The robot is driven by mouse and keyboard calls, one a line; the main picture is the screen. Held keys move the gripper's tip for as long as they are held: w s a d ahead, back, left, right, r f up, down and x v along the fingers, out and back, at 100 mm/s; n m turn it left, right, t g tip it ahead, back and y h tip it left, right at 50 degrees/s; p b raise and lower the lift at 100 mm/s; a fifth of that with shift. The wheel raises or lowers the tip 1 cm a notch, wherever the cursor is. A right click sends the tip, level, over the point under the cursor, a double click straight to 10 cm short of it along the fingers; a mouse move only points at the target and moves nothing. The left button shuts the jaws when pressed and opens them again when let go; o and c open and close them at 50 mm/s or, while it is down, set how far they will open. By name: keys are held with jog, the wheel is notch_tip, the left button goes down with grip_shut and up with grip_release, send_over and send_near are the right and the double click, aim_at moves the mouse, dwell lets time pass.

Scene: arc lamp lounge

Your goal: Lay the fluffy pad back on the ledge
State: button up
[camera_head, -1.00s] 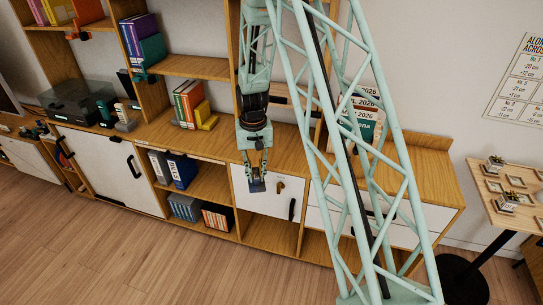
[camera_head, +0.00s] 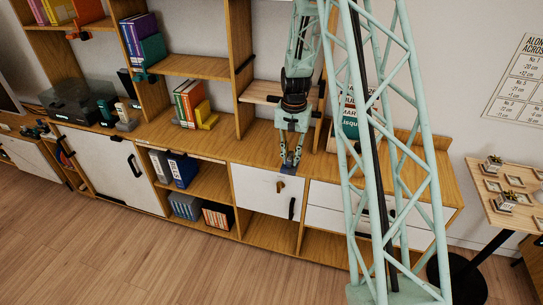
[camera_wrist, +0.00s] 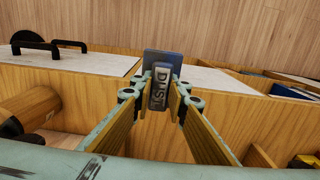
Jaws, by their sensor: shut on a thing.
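The pad (camera_wrist: 163,64) is a small blue-grey block marked "DUST". My gripper (camera_wrist: 160,100) is shut on it, with one finger on each side. In the head view my gripper (camera_head: 291,155) holds the pad (camera_head: 288,169) low over the front part of the wooden sideboard top (camera_head: 238,148). I cannot tell whether the pad touches the wood. A light wooden ledge (camera_head: 262,91) juts from the wall between the uprights, behind and left of my gripper.
Books (camera_head: 190,104) stand on the sideboard to the left, beside a turntable (camera_head: 75,100). A wooden upright (camera_head: 240,60) rises close left of my arm. A green-labelled item (camera_head: 350,125) stands to the right, partly hidden by my lattice column.

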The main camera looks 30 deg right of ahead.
jog(key=shift+w, duration=0.1)
jog(key=w, duration=0.5)
jog(key=w+f, duration=0.1)
jog(key=w, duration=0.9)
jog(key=shift+a+f, duration=0.15)
jog(key=shift+f, duration=0.1)
jog(key=shift+w, duration=0.2)
jog(key=shift+w, duration=0.2)
jog(key=shift+f+b, duration=0.35)
jog(key=shift+f, duration=1.45)
jog(key=shift+f, duration=0.1)
jog(key=o, duration=0.5)
jog(key=shift+c, duration=0.2)
jog(key=o, duration=0.4)
